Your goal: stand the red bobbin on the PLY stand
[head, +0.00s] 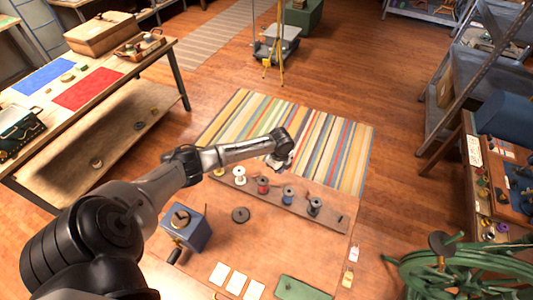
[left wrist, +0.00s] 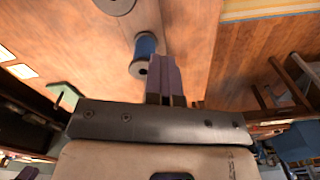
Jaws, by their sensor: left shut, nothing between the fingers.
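The red bobbin (head: 263,186) stands on a long wooden strip (head: 329,214) at the far side of the table, between a white bobbin (head: 240,176) and a blue bobbin (head: 288,193). My left gripper (head: 281,162) is just beyond the row, near the red and blue bobbins. In the left wrist view its fingers (left wrist: 164,66) are shut and empty, beside the blue bobbin (left wrist: 146,46) in the picture. The red bobbin cannot be made out there. A dark round base (head: 240,214) lies in front of the row; I cannot read any PLY label. My right gripper is not in view.
A yellow bobbin (head: 219,170) and a dark bobbin (head: 315,206) end the row. A blue-grey box (head: 185,228) stands at the left, white cards (head: 237,283) and a green mat (head: 302,290) at the front. The table's middle is clear.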

